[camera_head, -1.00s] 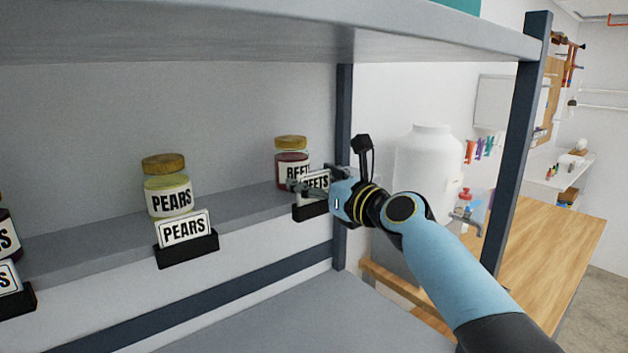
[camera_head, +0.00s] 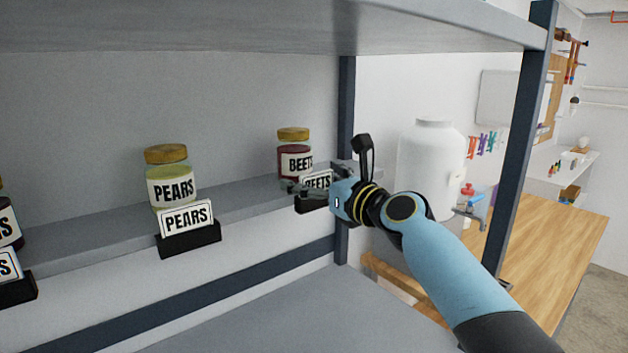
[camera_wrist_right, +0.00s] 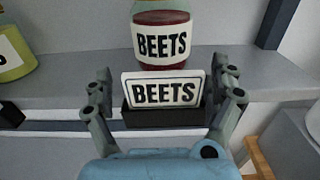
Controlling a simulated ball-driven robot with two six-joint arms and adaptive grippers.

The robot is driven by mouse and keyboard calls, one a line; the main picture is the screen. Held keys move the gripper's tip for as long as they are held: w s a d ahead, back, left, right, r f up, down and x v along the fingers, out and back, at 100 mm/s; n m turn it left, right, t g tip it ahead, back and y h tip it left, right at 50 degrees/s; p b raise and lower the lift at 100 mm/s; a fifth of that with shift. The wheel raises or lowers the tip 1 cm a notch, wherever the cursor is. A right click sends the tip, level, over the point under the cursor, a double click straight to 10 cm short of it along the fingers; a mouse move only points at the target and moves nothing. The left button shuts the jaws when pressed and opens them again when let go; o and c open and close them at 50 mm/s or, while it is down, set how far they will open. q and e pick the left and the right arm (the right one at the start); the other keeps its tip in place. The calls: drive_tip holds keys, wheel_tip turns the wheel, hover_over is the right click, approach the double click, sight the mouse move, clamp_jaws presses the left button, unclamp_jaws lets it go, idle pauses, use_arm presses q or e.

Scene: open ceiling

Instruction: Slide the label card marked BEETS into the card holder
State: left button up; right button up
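The BEETS label card (camera_head: 318,181) is a white card with black lettering. It stands in the black card holder (camera_head: 312,205) on the shelf's front edge, below the beets jar (camera_head: 295,157). In the right wrist view the card (camera_wrist_right: 163,92) looks upright and level, its lower edge inside the holder (camera_wrist_right: 165,118). In the head view the same gripper (camera_head: 317,180) partly covers the card and holder. My left gripper is out of view.
A PEARS jar (camera_head: 170,178) and a PEARS card (camera_head: 187,216) in its holder stand to the left. A dark shelf post (camera_head: 346,130) rises just behind my right gripper. A shelf board (camera_head: 250,25) hangs above. A white tank (camera_head: 431,165) stands to the right.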

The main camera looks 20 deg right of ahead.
drive_tip(key=shift+s+d+f, duration=0.1)
drive_tip(key=shift+d+f, duration=0.05)
drive_tip(key=shift+f, duration=0.25)
drive_tip(key=shift+s+d+f, duration=0.1)
drive_tip(key=shift+s, duration=0.2)
drive_tip(key=v, duration=1.1)
drive_tip(key=shift+r, duration=0.45)
